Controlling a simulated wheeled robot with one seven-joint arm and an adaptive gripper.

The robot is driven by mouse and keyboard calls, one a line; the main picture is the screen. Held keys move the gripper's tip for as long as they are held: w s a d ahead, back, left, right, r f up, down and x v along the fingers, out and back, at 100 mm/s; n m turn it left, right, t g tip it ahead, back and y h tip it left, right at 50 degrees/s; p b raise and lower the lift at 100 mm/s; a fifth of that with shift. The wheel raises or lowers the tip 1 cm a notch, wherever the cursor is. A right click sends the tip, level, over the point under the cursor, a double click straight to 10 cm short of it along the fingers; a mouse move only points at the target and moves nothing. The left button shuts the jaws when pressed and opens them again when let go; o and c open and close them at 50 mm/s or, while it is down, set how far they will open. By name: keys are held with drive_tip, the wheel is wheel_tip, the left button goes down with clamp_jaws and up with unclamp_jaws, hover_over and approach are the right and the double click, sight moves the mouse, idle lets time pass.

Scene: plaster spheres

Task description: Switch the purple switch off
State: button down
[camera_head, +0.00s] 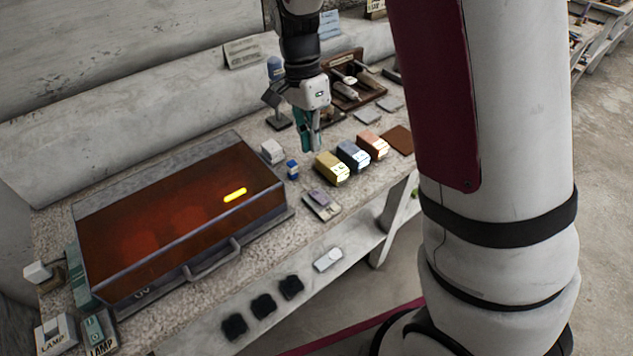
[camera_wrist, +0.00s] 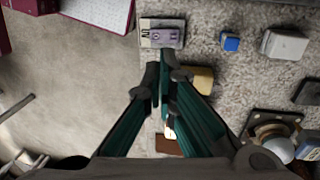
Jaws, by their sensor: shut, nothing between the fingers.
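The purple switch (camera_head: 321,199) sits on a small pale plate near the front edge of the table, right of the big box. In the wrist view the purple switch (camera_wrist: 166,37) shows at the top middle, just beyond my fingertips, with dark lettering on its plate. My gripper (camera_head: 308,148) is above the table, behind the yellow block and apart from the switch in the head view. Its teal fingers are together and empty; they also show in the wrist view (camera_wrist: 160,78). Which way the switch is set is too small to tell.
A box with an orange-brown lid (camera_head: 160,225) fills the table's left. Yellow (camera_head: 331,167), blue (camera_head: 353,154) and orange (camera_head: 373,145) blocks stand right of the switch. A small blue block (camera_head: 292,169) and white block (camera_head: 272,151) stand behind it.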

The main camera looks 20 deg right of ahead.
sight(321, 199)
drive_tip(key=shift+f, duration=0.1)
drive_tip(key=f, duration=0.4)
drive_tip(key=s+f, duration=0.1)
drive_tip(key=f, duration=0.4)
drive_tip(key=s+f+p, duration=0.1)
drive_tip(key=f, duration=0.3)
drive_tip(key=shift+s+d+f, duration=0.15)
drive_tip(key=shift+d+f, duration=0.15)
drive_tip(key=shift+d, duration=0.1)
drive_tip(key=shift+s+f, duration=0.3)
drive_tip(key=shift+f, duration=0.05)
drive_tip(key=shift+w, duration=0.15)
